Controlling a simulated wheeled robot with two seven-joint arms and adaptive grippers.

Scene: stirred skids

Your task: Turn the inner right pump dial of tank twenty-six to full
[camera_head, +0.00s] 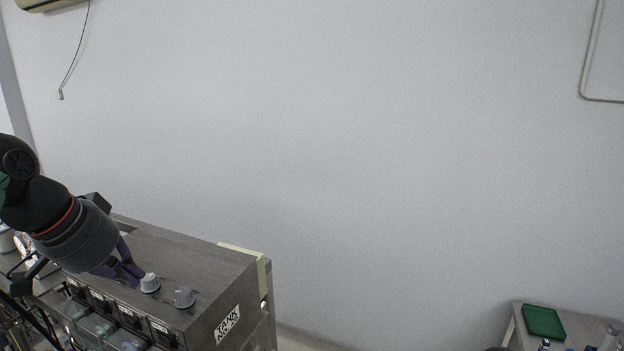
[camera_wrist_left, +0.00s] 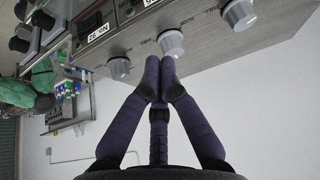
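The grey box marked TANK (camera_head: 227,326) stands at the lower left; the rest of its lettering is hard to read. Pale grey dials stand on it. In the head view, one dial (camera_head: 150,283) is by my left gripper (camera_head: 133,271) and another dial (camera_head: 184,297) is nearer the labelled end. The left wrist view shows a row: a dial (camera_wrist_left: 119,68), a middle dial (camera_wrist_left: 171,43) and a further dial (camera_wrist_left: 238,14). My left gripper (camera_wrist_left: 160,64) has its purple fingers together, tips just by the middle dial; contact is unclear. Dial settings are too small to read. My right gripper is not in view.
Black labelled switches (camera_head: 131,318) line the box's front edge. A table with a green tray (camera_head: 543,321) and small items stands at the lower right. A plain wall rises behind, with open room between box and table.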

